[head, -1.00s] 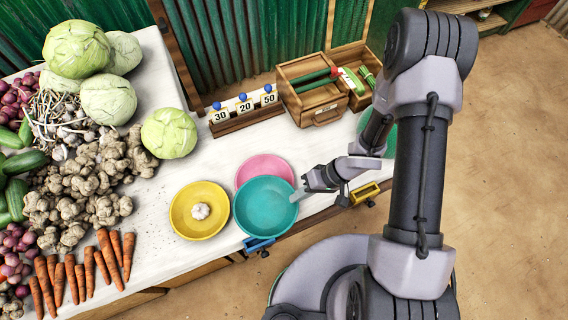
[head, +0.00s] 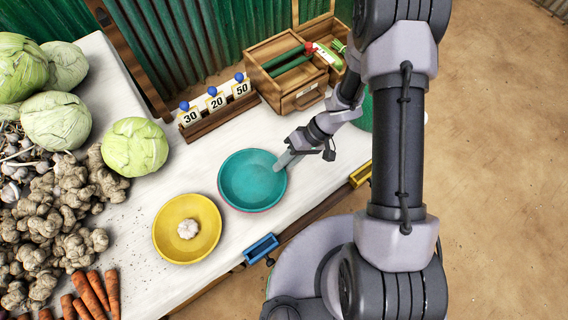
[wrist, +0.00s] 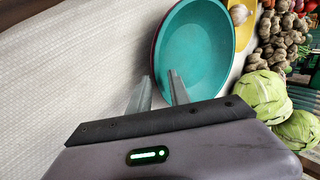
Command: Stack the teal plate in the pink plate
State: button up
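The teal plate (head: 252,178) sits over the pink plate (head: 254,211), which shows only as a thin rim at its lower edge. In the wrist view the teal plate (wrist: 195,50) fills the top middle, with a dark pink sliver along its left edge. It looks nested and about level. My gripper (head: 281,162) is at the teal plate's right rim in the head view. In the wrist view my gripper (wrist: 159,77) has its fingers apart, one outside the rim and one over the plate's inside. Most of the pink plate is hidden.
A yellow plate (head: 170,217) holding a garlic bulb (head: 188,229) stands close by at lower left. Number cards in a wooden rack (head: 218,112) and a wooden crate (head: 290,83) are behind. Vegetables crowd the left. The white table is clear between the rack and plates.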

jog(key=p+v, duration=0.7)
jog(key=v, duration=0.5)
jog(key=w+d+r+m+t+h, duration=0.25)
jog(key=w+r+t, duration=0.25)
jog(key=w+r, duration=0.4)
jog(key=w+d+r+m+t+h, duration=0.1)
jog(key=w+d+r+t+h, duration=0.15)
jog(key=w+r+t, duration=0.65)
jog(key=s+d+r+m+g+h, duration=0.1)
jog(key=s+d+r+m+h, duration=0.15)
jog(key=s+r, duration=0.5)
jog(key=s+d+r+m+g+h, duration=0.2)
jog(key=s+d+r+h, duration=0.15)
jog(key=s+r, duration=0.35)
jog(key=s+a+g+y, duration=0.1)
jog(key=s+a+y, duration=0.2)
jog(key=s+a, duration=0.2)
jog(key=s+a+g+y, duration=0.1)
jog(key=s+a+y, duration=0.1)
jog(key=s+a, duration=0.4)
jog(key=s, duration=0.5)
jog(key=shift+s+r+m+g+y, duration=0.15)
jog(key=shift+s+m+g+y, duration=0.15)
jog(key=shift+g+y, duration=0.1)
